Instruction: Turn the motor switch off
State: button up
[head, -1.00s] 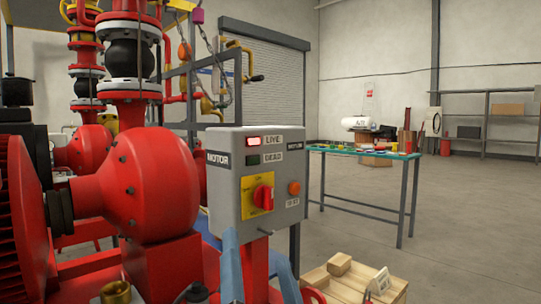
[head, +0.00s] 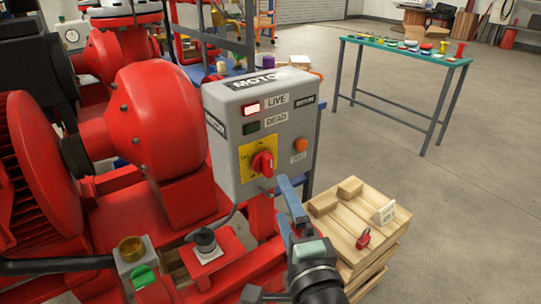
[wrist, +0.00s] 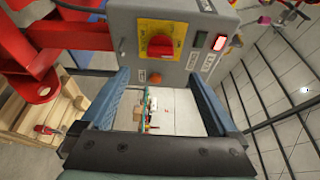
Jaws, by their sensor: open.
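The grey motor switch box (head: 228,105) stands upright on a red post. Its red rotary switch (head: 263,163) sits on a yellow plate; it also shows at the top of the wrist view (wrist: 160,45). The LIVE lamp (head: 251,110) is lit, and the DEAD lamp (head: 251,127) is dark green. My gripper (head: 286,203) is in front of the box, just below and right of the switch. In the wrist view its two blue fingers (wrist: 161,85) are spread wide with nothing between them. The switch lies beyond the fingertips, apart from them.
Red pump machinery (head: 160,125) fills the left side. A wooden pallet stack (head: 345,230) with a red padlock (head: 363,238) and a white tag is at the right. A green-topped table (head: 400,47) with several small parts stands behind. Floor at the right is clear.

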aim_at(270, 170)
jog(key=b+x, duration=0.1)
jog(key=x, duration=1.1)
jog(key=shift+s+a, duration=0.1)
jog(key=c, duration=1.4)
jog(key=shift+f+b, duration=0.15)
jog(key=shift+b, duration=0.2)
